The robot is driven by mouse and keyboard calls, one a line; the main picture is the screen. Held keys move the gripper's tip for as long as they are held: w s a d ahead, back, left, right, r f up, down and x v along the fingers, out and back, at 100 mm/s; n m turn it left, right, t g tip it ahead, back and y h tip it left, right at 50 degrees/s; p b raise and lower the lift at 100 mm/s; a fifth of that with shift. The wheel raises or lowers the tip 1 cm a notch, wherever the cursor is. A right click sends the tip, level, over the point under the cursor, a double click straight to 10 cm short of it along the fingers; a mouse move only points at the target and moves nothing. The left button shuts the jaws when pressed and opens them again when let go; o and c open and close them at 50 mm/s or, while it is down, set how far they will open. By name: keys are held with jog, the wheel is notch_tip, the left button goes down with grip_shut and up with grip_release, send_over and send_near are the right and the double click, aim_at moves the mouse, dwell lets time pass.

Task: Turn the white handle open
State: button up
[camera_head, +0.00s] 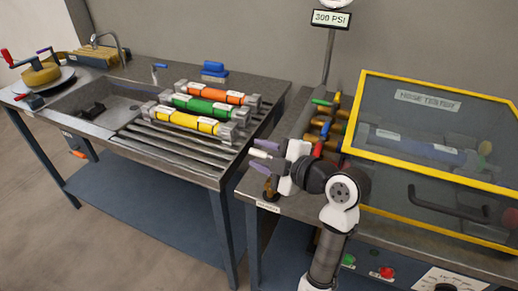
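My gripper (259,155) is at the left end of the valve row on the right-hand bench. Its two purple fingers are spread apart and point left. A short white piece, apparently the white handle (257,153), shows between the fingers, with visible gaps to both. Its inner end is hidden behind my gripper, and I cannot tell whether anything touches it. Behind my gripper is a row of coloured handles: a green handle (321,102), a blue handle (325,129) and a red handle (318,149), with orange and brown ones among them.
A yellow-framed clear hose tester cover (430,115) stands close to the right of my arm. A gauge post (328,58) rises behind the handles. The left bench holds a sink (85,105) and orange, green and yellow cylinders (187,120). A gap separates the benches.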

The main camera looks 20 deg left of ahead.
jog(key=shift+w+a+f, duration=0.15)
jog(key=shift+w+a, duration=0.1)
jog(key=shift+a, duration=0.35)
grip_shut()
